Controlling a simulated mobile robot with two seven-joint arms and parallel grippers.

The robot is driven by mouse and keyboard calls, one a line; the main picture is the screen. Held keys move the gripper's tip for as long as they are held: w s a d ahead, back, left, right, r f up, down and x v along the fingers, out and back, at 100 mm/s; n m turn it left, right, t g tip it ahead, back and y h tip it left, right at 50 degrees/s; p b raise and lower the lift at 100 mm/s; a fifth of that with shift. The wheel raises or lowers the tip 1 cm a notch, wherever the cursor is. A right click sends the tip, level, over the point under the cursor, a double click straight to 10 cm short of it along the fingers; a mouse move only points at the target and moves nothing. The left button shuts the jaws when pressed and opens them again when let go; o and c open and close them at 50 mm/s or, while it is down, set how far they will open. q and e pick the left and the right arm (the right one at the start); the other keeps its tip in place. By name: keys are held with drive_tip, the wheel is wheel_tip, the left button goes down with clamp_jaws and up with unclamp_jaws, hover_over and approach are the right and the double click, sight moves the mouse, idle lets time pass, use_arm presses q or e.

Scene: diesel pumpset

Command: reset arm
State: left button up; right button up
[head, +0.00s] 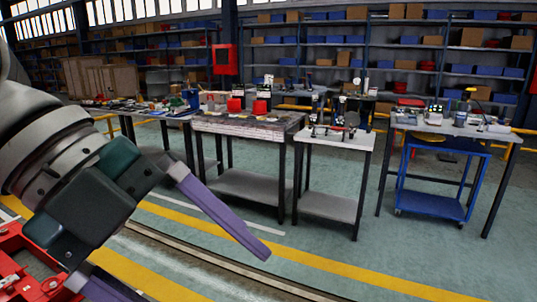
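My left arm comes in from the left edge, large and close to the camera. Its gripper (195,282) has a dark, teal-edged body and two purple fingers spread wide apart. One finger points down to the right in full view; the other is cut off by the bottom edge. Nothing shows between the fingers. My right arm and gripper are not in view.
Red machinery (28,262) lies at the lower left, close to my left gripper. Across the floor stand a worn workbench (245,127), a smaller table (338,138) and a blue cart (434,203). Shelves line the back. The green floor (330,255) between is clear.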

use_arm(q)
drive_tip(key=s+d+r+t+h, duration=0.1)
drive_tip(key=d+r+t+h, duration=0.1)
drive_tip(key=d+r+h, duration=0.7)
drive_tip(key=w+a+r+n+t+y, duration=0.1)
drive_tip(key=w+a+r+n+t, duration=0.3)
drive_tip(key=n+t, duration=0.35)
drive_tip(key=w+a+r+n+t+y, duration=0.2)
drive_tip(key=a+r+n+t, duration=0.2)
drive_tip(key=r+n+t, duration=0.3)
drive_tip(key=s+a+f+n+g+y, duration=0.1)
drive_tip(key=a+f+n+g+y, duration=0.1)
drive_tip(key=a+f+n+y, duration=0.65)
drive_tip(key=s+a+f+n+g+y, duration=0.2)
drive_tip(key=a+f+n+y, duration=0.35)
drive_tip(key=f, duration=0.55)
drive_tip(key=s+f+m+g+p, duration=0.1)
drive_tip(key=s+f+g, duration=0.35)
drive_tip(key=s, duration=0.45)
drive_tip(key=s+f+m+g+p, duration=0.1)
drive_tip(key=s+f+g+p, duration=0.1)
drive_tip(key=s+f+g, duration=0.45)
wheel_tip(320, 180, up, 36)
drive_tip(key=s+t+p, duration=0.1)
drive_tip(key=p, duration=3.2)
drive_tip(key=shift+d+p, duration=0.2)
drive_tip(key=shift+p, duration=0.2)
